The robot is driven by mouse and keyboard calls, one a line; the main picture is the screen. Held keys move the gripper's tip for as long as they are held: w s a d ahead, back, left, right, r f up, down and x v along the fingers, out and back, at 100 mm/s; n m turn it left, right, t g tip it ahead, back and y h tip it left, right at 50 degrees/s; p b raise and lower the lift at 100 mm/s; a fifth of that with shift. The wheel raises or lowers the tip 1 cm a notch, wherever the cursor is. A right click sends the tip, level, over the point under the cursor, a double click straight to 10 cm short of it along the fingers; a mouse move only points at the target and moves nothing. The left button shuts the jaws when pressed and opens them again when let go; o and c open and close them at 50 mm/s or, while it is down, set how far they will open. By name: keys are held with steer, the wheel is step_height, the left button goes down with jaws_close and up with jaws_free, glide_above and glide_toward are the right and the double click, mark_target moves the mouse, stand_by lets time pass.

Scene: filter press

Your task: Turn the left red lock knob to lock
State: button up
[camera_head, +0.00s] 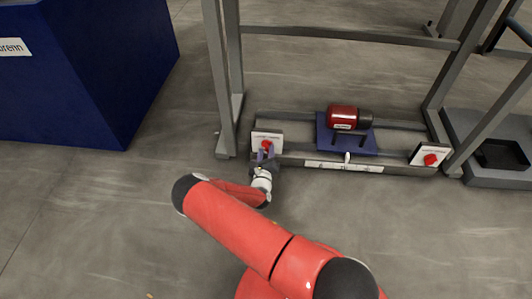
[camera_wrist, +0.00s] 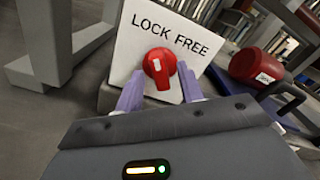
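The left red lock knob (camera_head: 267,145) sits on a white plate (camera_head: 259,137) at the left end of the low frame. In the wrist view the red knob (camera_wrist: 160,68) has a white mark, and its plate (camera_wrist: 140,40) reads "LOCK FREE". The knob's grip bar points roughly downward in that view, below the lettering. My gripper (camera_wrist: 160,92) is open, with its purple fingers on either side of the knob's lower part. Gaps show between the fingers and the knob. A second red knob (camera_head: 431,160) is on a white plate at the right end.
A red motor (camera_head: 343,117) sits on a blue plate (camera_head: 367,146) between the knobs. Grey uprights (camera_head: 219,80) rise beside the left plate. A big blue box (camera_head: 90,70) stands at the left. The floor between box and frame is clear.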

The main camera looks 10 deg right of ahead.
steer(key=p+v, duration=0.1)
steer(key=v, duration=0.6)
steer(key=shift+s+a, duration=0.15)
steer(key=shift+s, duration=0.2)
steer(key=s+d+r+m+g+h+p, duration=0.1)
steer(key=s+d+r+m+g+h, duration=0.3)
steer(key=r+m, duration=0.5)
steer(key=s+d+r+m+g+h+p, duration=0.1)
steer(key=d+r+m+g+p, duration=0.15)
steer(key=r+m+g, duration=0.6)
steer(key=s+d+r+m+g+h, duration=0.3)
steer(key=d+r+m, duration=0.3)
steer(key=r, duration=0.5)
steer(key=s+a+r+m+t+y+p, duration=0.1)
steer(key=s+a+r+m+y, duration=0.2)
steer(key=s+r, duration=0.4)
steer(key=s+a+r+m+t+y+p, duration=0.1)
steer(key=s+a+r+m+y+p, duration=0.1)
steer(key=s+r+m+y, duration=0.4)
steer(key=s+a+r+m+t+y+p, duration=0.1)
steer(key=s+a+r+m+t+y, duration=0.1)
steer(key=s+a+r+m+y, duration=0.2)
steer(key=s+r+m, duration=0.3)
steer(key=s+r, duration=0.1)
steer(key=r, duration=0.4)
steer(key=shift+s+a+y+p, duration=0.2)
steer(key=shift+a+y+p, duration=0.1)
steer(key=shift+p, duration=0.1)
